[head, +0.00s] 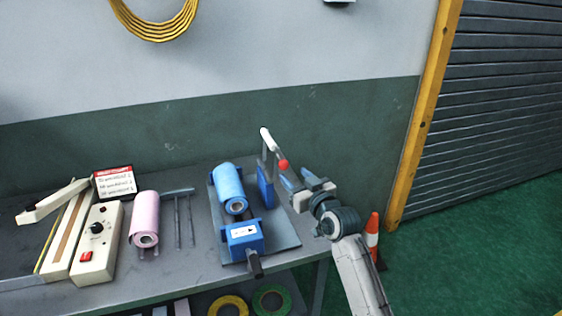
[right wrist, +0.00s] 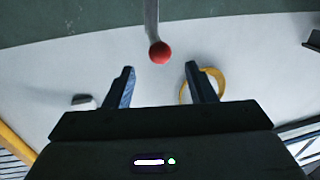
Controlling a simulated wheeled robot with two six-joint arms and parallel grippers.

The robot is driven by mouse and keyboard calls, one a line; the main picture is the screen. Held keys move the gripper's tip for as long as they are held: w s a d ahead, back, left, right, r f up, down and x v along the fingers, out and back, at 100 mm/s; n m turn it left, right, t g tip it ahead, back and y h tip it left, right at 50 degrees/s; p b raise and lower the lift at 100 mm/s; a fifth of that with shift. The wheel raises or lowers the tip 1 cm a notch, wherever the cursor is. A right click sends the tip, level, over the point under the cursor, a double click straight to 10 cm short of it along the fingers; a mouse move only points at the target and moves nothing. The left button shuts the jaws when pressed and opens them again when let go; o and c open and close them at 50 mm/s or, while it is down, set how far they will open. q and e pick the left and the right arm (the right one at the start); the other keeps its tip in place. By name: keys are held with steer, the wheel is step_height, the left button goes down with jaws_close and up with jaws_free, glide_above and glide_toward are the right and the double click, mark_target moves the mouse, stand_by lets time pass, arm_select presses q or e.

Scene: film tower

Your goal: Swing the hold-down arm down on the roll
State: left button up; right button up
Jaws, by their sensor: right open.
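The blue film roll (head: 229,184) lies on the blue-and-grey stand on the bench in the head view. The hold-down arm (head: 273,147) is raised, with a white roller at its top and a red knob (head: 283,164) on its right end. My right gripper (head: 284,178) is open beside the raised arm, close to the knob. In the right wrist view the red knob (right wrist: 160,53) shows on its grey rod, centred between the lines of my two spread fingers (right wrist: 160,72). I cannot tell how far beyond the fingertips it is. My left gripper is not in view.
A pink roll (head: 145,219) and a cream sealer with a raised arm (head: 97,243) stand to the left on the grey bench. A small sign (head: 114,182) stands behind. An orange cone (head: 372,230) is on the floor at the right. Tape rolls lie below the bench.

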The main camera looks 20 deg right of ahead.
mark_target(281, 160)
steer(key=w, duration=0.3)
steer(key=w+a+p, duration=0.1)
steer(key=w, duration=0.2)
steer(key=w+a+p, duration=0.1)
steer(key=w, duration=0.2)
steer(key=shift+w, duration=0.1)
jaws_close()
steer(key=shift+f, duration=0.1)
